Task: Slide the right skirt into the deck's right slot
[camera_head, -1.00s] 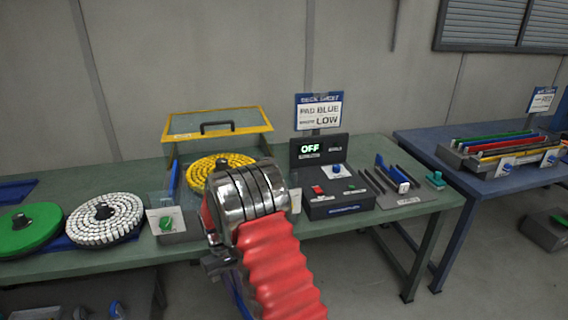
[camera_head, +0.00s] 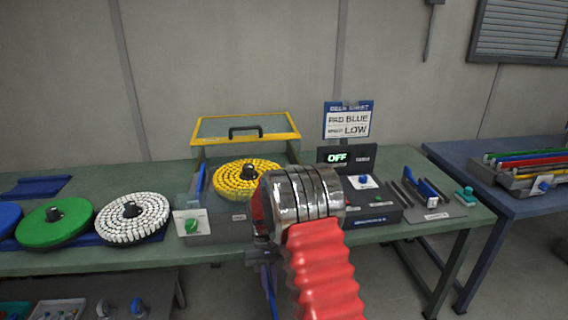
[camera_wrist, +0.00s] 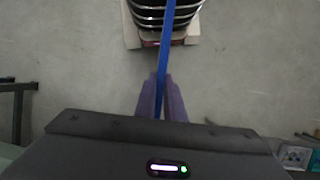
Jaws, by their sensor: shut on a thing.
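A long thin blue strip, which I take for the right skirt (camera_wrist: 169,40), is held between the purple fingers of my gripper (camera_wrist: 161,98) in the wrist view. In the head view, the blue strip (camera_head: 271,288) hangs below my arm, in front of the green table. The grey deck (camera_head: 216,210) stands on that table with a yellow disc brush (camera_head: 246,173) in it and its yellow-framed lid (camera_head: 243,128) raised. Another blue strip (camera_head: 199,183) stands along the deck's left side. My arm hides the deck's right side, so its right slot is not visible.
A white disc brush (camera_head: 132,214) and a green pad (camera_head: 52,222) lie left of the deck. A black control box (camera_head: 376,214) reading OFF and a rack of strips (camera_head: 436,206) stand to its right. A blue table (camera_head: 525,205) is at far right.

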